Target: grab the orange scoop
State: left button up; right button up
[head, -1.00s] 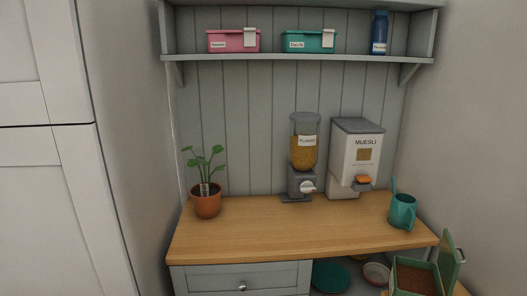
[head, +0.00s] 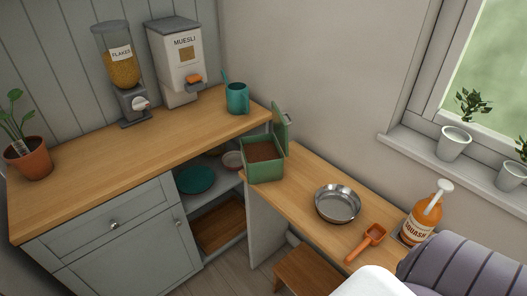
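The orange scoop (head: 374,234) lies on the lower wooden worktop in the head view, at the lower right. Its bowl is toward the back right and its handle points down and left to the worktop's front edge. Nothing touches it that I can see. Neither of my grippers is in view.
A metal bowl (head: 338,203) sits behind and left of the scoop. An orange squash pump bottle (head: 423,214) stands to its right. A rounded white shape and a grey-purple ribbed shape (head: 465,268) fill the lower right. A green open box (head: 264,170) and a wooden stool (head: 310,272) are nearby.

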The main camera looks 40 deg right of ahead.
aim_at(374, 234)
jog(key=z, duration=0.45)
jog(key=i+z, duration=0.15)
jog(key=z, duration=0.8)
jog(key=i+z, duration=0.15)
jog(key=z, duration=0.8)
jog(key=i+u, duration=0.1)
jog(key=i+l, duration=0.05)
jog(key=i, duration=0.05)
